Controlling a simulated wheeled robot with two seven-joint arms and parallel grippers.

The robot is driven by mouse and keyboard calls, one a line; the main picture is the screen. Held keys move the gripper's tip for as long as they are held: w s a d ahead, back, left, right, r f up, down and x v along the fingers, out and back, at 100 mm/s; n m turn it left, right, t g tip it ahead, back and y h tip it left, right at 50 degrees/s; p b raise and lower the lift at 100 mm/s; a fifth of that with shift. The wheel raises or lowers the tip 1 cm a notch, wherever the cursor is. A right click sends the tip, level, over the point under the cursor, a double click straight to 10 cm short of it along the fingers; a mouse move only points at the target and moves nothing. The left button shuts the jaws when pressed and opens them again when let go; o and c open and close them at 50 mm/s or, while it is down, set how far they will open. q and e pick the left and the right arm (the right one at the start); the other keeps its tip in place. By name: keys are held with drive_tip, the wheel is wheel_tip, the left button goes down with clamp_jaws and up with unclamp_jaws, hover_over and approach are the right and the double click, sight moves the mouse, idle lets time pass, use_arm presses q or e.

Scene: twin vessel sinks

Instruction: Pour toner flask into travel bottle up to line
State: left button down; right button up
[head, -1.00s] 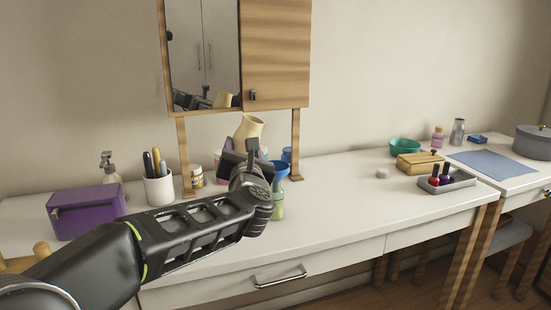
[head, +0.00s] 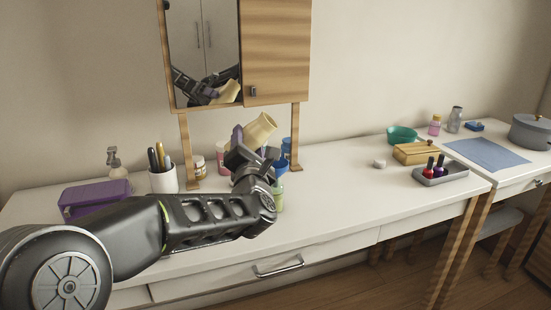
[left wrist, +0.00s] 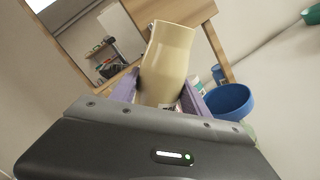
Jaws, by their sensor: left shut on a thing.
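The cream toner flask (head: 260,129) is held in my left gripper (head: 243,147), tilted with its wide mouth toward the upper right. It also shows in the left wrist view (left wrist: 168,58), between the purple finger pads of the left gripper (left wrist: 160,95). A pale green travel bottle (head: 278,194) stands on the counter, partly behind my left wrist, with a blue funnel (head: 281,167) at its top. In the left wrist view the blue funnel (left wrist: 230,102) is right of the flask and apart from it. The fill line and any liquid cannot be made out. My right gripper is out of view.
Several jars and a blue container (head: 286,147) stand behind the gripper, below the mirror cabinet (head: 275,52). A pen cup (head: 163,181), soap pump (head: 115,170) and purple case (head: 92,198) are at left. The counter between bottle and grey tray (head: 455,176) is mostly clear.

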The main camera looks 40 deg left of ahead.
use_arm(q)
drive_tip(key=shift+s+a+f+m+p, duration=0.1)
drive_tip(key=shift+a+m+p, duration=0.05)
drive_tip(key=shift+m+p, duration=0.7)
drive_tip(key=shift+s+a+f+m+p, duration=0.1)
drive_tip(key=shift+m+p, duration=0.55)
drive_tip(key=shift+p, duration=0.35)
idle(2.0)
drive_tip(key=shift+a+f+m+t+p, duration=0.15)
drive_tip(key=shift+m+t+p, duration=0.1)
drive_tip(key=shift+m+p, duration=0.55)
drive_tip(key=shift+d+f+m+t+p, duration=0.1)
drive_tip(key=shift+m+t+p, duration=0.3)
drive_tip(key=shift+p, duration=0.65)
idle(1.6)
drive_tip(key=shift+r+m, duration=0.15)
drive_tip(key=shift+m, duration=0.25)
idle(0.3)
